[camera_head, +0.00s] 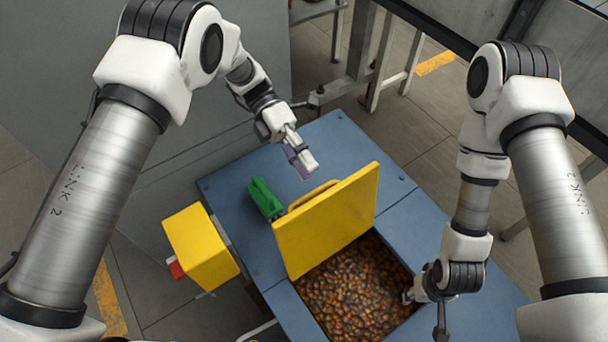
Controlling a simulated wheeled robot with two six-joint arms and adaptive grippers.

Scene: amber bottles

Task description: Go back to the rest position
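My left gripper (304,162) hangs over the far part of the blue table, beyond the raised yellow lid. Its fingers show from the side, and the gap between them cannot be made out; no bottle shows in it. My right gripper (408,296) is low at the right edge of the bin opening, beside the amber bottles (350,295). Its fingers are small and partly hidden by its wrist, so I cannot tell whether it holds anything. The many bottles lie heaped in the bin set into the table.
The blue table (400,235) carries an upright yellow lid (328,220) at the bin's far edge. A green block (265,198) stands left of the lid. A yellow box (200,245) with a red part is at the table's left side. Metal rails and a grey wall stand behind.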

